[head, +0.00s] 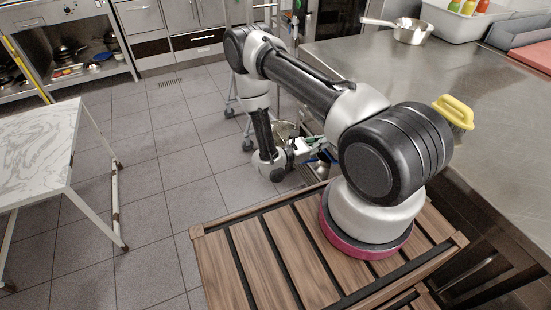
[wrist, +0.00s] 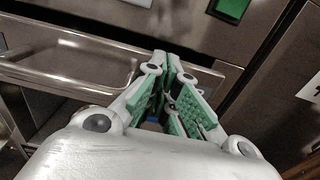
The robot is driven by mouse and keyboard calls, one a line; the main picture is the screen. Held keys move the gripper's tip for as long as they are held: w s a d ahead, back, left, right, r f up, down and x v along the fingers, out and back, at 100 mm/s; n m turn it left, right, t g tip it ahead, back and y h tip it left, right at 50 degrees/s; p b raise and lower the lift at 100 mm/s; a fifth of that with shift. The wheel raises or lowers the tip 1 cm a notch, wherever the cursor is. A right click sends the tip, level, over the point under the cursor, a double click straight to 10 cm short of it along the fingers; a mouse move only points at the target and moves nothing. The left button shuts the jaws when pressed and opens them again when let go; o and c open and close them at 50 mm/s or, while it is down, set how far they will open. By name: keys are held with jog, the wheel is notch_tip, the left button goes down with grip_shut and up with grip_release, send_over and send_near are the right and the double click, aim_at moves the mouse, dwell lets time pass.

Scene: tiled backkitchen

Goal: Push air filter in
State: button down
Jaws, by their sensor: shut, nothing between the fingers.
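My gripper (wrist: 166,62) is shut and empty, its green-padded fingers meeting at the tips in the wrist view. In the head view my gripper (head: 322,147) is low beside the steel counter, partly behind my arm. Just beyond and left of the fingers in the wrist view is a shallow, rimmed steel tray-like part (wrist: 70,66) at a steel front. I cannot tell whether this is the air filter; no part is clearly recognisable as it. The fingertips overlap the steel front in the picture; I cannot tell whether they touch.
A green square (wrist: 232,8) is on the steel front. A marble-topped table (head: 38,150) stands left. Tiled floor (head: 150,190) between is clear.

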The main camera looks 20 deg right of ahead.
jog(key=shift+d, duration=0.3)
